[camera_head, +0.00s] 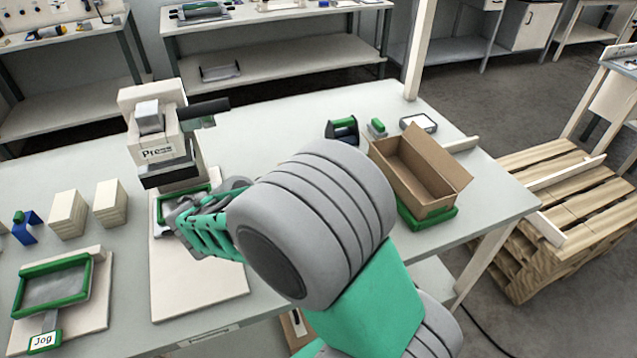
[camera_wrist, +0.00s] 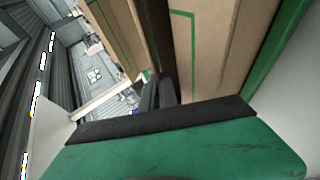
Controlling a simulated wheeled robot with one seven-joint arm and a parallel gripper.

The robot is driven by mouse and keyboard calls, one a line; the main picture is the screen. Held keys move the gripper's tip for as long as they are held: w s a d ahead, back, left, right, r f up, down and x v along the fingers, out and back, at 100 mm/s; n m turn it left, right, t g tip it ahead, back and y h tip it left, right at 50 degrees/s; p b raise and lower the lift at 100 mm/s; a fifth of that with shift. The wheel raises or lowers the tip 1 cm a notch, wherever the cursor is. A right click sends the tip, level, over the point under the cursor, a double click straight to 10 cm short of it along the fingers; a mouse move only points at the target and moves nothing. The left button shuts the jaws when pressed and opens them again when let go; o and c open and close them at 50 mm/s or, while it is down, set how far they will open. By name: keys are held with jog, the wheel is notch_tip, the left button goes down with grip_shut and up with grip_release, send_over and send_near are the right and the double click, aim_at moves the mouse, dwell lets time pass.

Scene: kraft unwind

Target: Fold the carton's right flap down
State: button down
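The brown carton (camera_head: 415,175) stands open at the right end of the table, over a green-edged base (camera_head: 428,217). Its right flap (camera_head: 452,188) sticks outward, and the inside that shows looks empty. My gripper (camera_head: 180,222) is far to the left of the carton, low by the press and its green-framed tray; my arm partly hides the area. In the wrist view my gripper's two dark fingers (camera_wrist: 158,92) stand close together with nothing visible between them. Tan panels with green lines (camera_wrist: 205,45) fill much of that view; I cannot tell what they belong to.
A press (camera_head: 158,140) stands at the back left of the table. Pale blocks (camera_head: 68,215) and a green-framed tray (camera_head: 52,285) lie left. A dark green-topped holder (camera_head: 342,130) and a small framed device (camera_head: 418,123) are behind the carton. A wooden pallet (camera_head: 560,215) stands right.

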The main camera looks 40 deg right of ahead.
jog(key=c, duration=1.6)
grip_release()
jog(key=shift+c, duration=0.2)
